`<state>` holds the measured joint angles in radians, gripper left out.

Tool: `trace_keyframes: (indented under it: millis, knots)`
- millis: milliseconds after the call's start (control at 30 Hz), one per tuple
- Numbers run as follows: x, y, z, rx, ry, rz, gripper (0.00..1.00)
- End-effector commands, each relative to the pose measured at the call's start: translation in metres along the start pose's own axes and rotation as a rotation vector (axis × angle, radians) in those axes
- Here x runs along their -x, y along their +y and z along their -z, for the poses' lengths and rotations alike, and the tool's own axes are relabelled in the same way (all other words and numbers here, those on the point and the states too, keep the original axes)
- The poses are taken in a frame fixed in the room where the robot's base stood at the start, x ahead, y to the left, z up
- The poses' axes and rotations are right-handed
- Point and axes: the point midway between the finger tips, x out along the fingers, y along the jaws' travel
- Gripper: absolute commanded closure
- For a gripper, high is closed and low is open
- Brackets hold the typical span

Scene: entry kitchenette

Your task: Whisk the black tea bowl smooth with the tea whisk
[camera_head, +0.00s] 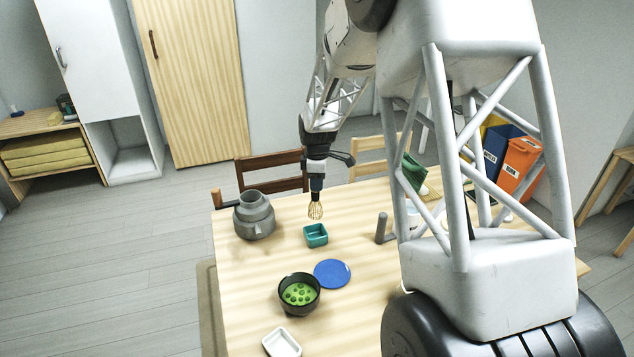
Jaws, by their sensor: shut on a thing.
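The black tea bowl (285,283) stands on the table with green contents and several darker round lumps on top. The tea whisk (316,210) hangs tines down, pale and wire-like. My gripper (317,178) is shut on the whisk and holds it above the far part of the table. The whisk is over or just behind a small teal square dish (316,236), farther back than the tea bowl. The fingertips are small and dark here, and the whisk's handle is mostly hidden by them.
A grey pot (254,216) stands left of the teal dish. A blue plate (332,273) lies right of the bowl, and a white dish (281,343) sits at the front. A grey upright handle (381,228) stands to the right. Chairs (272,170) back the table; my arm hides its right side.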

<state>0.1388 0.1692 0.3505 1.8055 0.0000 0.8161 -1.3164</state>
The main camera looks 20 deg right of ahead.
Motion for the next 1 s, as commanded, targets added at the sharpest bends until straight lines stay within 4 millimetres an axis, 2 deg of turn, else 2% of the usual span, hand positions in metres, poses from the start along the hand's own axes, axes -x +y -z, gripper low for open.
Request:
trace_keyframes:
  millis: [267,467,667,1000]
  knots:
    - [0.0,-0.002,0.001,0.0,0.0,0.001,0.91]
    - [0.003,-0.017,0.005,0.001,-0.001,0.005,0.91]
    - [0.006,-0.053,0.015,0.002,-0.004,0.016,0.91]
    - [0.011,-0.138,0.029,0.002,-0.014,0.042,0.91]
